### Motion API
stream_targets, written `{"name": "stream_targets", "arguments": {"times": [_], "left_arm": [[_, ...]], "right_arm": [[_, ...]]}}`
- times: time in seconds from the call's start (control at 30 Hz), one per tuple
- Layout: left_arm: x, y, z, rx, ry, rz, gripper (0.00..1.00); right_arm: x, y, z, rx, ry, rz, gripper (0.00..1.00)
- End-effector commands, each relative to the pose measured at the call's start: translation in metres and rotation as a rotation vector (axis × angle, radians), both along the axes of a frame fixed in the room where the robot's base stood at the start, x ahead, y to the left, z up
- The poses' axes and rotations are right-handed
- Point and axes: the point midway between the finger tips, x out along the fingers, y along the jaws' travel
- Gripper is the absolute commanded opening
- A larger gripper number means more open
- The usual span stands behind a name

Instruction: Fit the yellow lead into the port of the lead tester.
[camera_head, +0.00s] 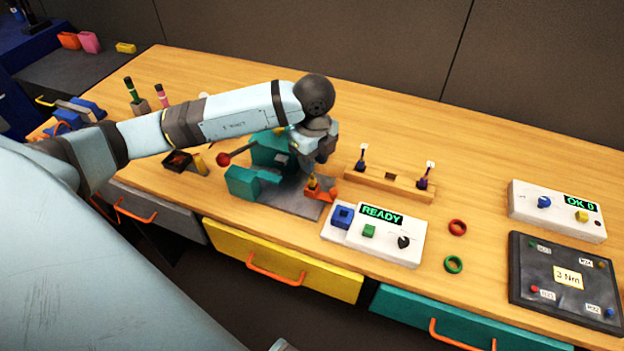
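My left gripper (321,158) points down over the front of a teal fixture, at the left of the wooden lead rack. Its fingertips are small and dark, and I cannot tell whether they are apart or hold anything. Just below it a small yellow piece (312,181) stands on an orange part; I cannot tell whether it is the yellow lead. A white box with a READY display (405,245) has a blue block, a green button and a black knob. Another white box reads OK 0 (556,222). Which one is the lead tester is unclear. My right gripper is out of view.
A teal press (242,184) with a red-knobbed lever stands beside the gripper. Red (457,228) and green (453,264) rings and a dark panel (530,284) lie right. The table's back right is clear.

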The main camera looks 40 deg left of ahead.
Motion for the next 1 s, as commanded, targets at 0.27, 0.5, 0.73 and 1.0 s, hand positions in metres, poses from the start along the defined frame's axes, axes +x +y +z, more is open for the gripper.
{"name": "stream_targets", "arguments": {"times": [0.27, 0.5, 0.73, 1.0], "left_arm": [[0.000, 0.000, -0.021, 0.000, -0.001, 0.000, 0.30], [0.000, 0.000, -0.021, 0.000, -0.001, 0.000, 0.00], [0.000, 0.000, -0.021, 0.000, -0.001, 0.001, 0.00], [0.001, 0.000, -0.009, -0.001, -0.003, 0.001, 0.00]], "right_arm": [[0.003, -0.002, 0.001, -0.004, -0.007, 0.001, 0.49], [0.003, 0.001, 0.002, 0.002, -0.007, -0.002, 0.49], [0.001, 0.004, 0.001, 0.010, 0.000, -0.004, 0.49], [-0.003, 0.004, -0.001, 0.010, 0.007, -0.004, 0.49]]}}
